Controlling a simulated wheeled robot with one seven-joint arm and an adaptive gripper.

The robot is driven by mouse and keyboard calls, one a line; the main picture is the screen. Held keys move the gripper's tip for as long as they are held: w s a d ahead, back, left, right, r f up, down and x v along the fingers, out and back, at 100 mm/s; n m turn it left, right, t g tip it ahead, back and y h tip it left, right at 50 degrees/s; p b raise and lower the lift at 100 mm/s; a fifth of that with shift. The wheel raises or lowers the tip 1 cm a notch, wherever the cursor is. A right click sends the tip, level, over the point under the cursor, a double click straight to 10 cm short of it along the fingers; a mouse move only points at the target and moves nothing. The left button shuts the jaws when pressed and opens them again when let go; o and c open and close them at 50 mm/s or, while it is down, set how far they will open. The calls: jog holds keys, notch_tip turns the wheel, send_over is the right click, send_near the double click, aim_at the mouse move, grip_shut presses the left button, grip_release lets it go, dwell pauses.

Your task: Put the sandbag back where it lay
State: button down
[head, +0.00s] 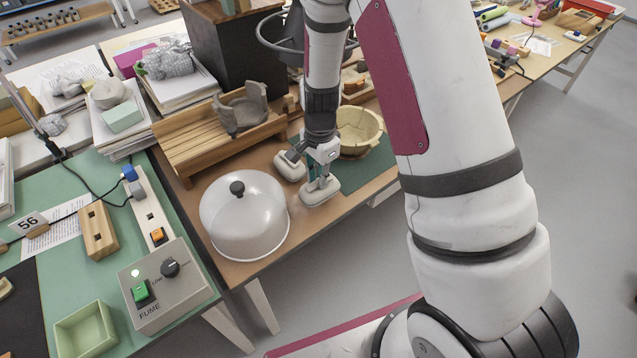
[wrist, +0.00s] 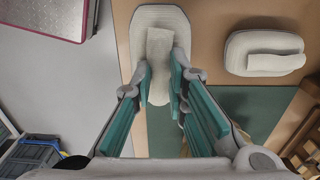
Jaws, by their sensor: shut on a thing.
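My gripper (head: 321,178) is shut on the upright tab of a pale sandbag (head: 318,194). In the wrist view the tab sits between the two teal finger pads (wrist: 160,84), and the sandbag's rounded body (wrist: 160,17) spreads out beneath it. The sandbag is at or just above the brown table near its front edge, beside the green mat (head: 372,172); I cannot tell whether it touches. A second pale sandbag (head: 290,165) lies on the table just to the left and behind; it also shows at the right in the wrist view (wrist: 262,45). The fingers hide part of the held bag.
A cream, broken-rimmed bowl (head: 358,132) stands on the mat, close behind my gripper. A clear dome with a black knob (head: 243,220) stands to the left. A wooden slatted rack (head: 205,140) holding a grey sherd piece (head: 240,108) is behind. Floor lies beyond the front edge.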

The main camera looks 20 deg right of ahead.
jog(key=shift+w+f, duration=0.15)
jog(key=shift+w, duration=0.2)
jog(key=shift+f, duration=1.6)
jog(key=shift+f, duration=0.2)
jog(key=c, duration=1.6)
grip_release()
jog(key=shift+r, duration=0.1)
